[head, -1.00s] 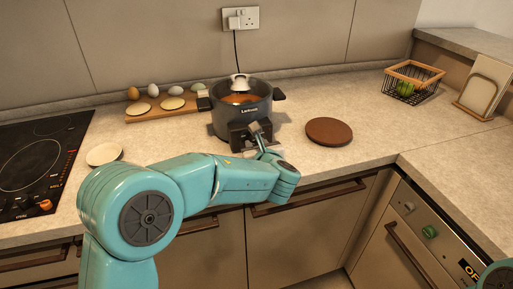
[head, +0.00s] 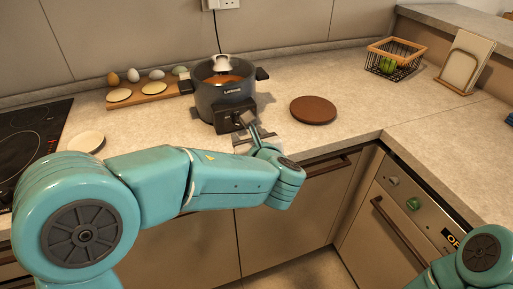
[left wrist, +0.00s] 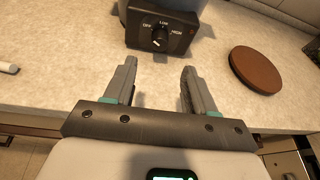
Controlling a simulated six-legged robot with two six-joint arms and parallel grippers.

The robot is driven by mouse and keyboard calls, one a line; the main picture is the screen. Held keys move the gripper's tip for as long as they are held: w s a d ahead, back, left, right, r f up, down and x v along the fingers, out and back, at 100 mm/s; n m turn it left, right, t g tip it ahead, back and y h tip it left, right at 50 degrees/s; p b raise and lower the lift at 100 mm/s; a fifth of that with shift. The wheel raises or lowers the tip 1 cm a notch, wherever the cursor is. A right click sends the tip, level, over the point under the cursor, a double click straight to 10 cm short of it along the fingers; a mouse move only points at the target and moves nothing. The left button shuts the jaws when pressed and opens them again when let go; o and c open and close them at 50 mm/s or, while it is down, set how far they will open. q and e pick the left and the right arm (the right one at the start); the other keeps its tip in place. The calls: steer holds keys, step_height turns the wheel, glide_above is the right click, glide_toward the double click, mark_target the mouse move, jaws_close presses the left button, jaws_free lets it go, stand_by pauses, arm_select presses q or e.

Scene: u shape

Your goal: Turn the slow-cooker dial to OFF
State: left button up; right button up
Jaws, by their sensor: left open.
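The dark grey slow cooker (head: 225,95) stands on the counter against the back wall, with a glass lid on top. Its black control panel is at the front, and the dial (left wrist: 160,37) shows in the left wrist view with OFF, LOW and HIGH printed around it. I cannot tell surely which label the dial points to. My left gripper (head: 247,124) is in front of the panel. In the left wrist view its two fingers (left wrist: 156,80) are apart and empty, short of the dial. My right gripper is out of view; only part of that arm shows at lower right.
A brown round board (head: 313,110) lies right of the cooker. A wooden board (head: 150,95) with eggs and pale discs is at left, near a small plate (head: 86,142) and the black hob (head: 30,135). A wire basket (head: 393,62) stands at back right.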

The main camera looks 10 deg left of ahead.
arm_select(q)
steer(key=v, duration=0.7)
steer(key=shift+s, duration=0.3)
steer(key=shift+d, duration=0.15)
